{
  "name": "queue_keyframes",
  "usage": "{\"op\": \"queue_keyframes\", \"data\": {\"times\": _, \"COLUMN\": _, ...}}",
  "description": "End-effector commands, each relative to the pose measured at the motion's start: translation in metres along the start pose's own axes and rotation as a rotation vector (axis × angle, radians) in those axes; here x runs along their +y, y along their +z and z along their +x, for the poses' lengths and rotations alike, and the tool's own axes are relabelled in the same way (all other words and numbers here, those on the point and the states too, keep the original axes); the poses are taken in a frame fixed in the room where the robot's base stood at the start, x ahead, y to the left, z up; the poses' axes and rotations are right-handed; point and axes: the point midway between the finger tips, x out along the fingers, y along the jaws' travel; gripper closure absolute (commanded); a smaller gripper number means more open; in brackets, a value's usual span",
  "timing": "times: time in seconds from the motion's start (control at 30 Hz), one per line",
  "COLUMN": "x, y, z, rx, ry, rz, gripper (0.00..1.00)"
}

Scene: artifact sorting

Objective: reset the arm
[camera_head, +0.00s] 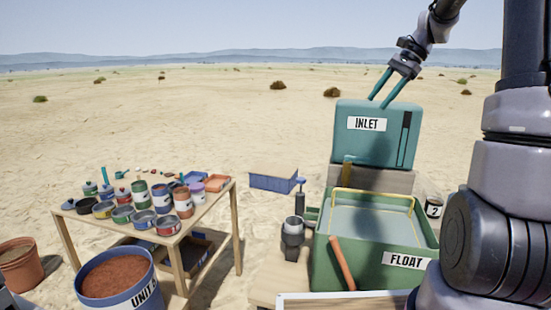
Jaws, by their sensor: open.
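My gripper (384,87) is at the upper right, with two long teal fingers pointing down and left. The fingers are spread apart and nothing shows between them. The fingertips appear at the top edge of the teal tank labelled INLET (347,146); I cannot tell whether they touch it or are in front of or behind it. My arm comes down to the gripper from the top right of the picture.
A green bin labelled FLOAT (330,265) stands below the tank, with an orange-brown stick leaning on it. A wooden table (222,212) at left holds several cans. A bucket of reddish soil (90,302) stands in front. Open sand lies behind.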

Motion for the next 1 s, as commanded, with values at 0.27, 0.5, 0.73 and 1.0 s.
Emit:
{"op": "queue_keyframes", "data": {"times": 0.27, "x": 0.053, "y": 0.097, "z": -0.014, "rx": 0.254, "ry": 0.017, "rz": -0.297, "gripper": 0.48}}
{"op": "queue_keyframes", "data": {"times": 0.5, "x": 0.114, "y": 0.153, "z": -0.014, "rx": 0.453, "ry": 0.000, "rz": -0.547, "gripper": 0.48}}
{"op": "queue_keyframes", "data": {"times": 0.73, "x": 0.163, "y": 0.179, "z": -0.007, "rx": 0.598, "ry": -0.033, "rz": -0.736, "gripper": 0.48}}
{"op": "queue_keyframes", "data": {"times": 1.0, "x": 0.179, "y": 0.185, "z": -0.002, "rx": 0.649, "ry": -0.047, "rz": -0.804, "gripper": 0.48}}
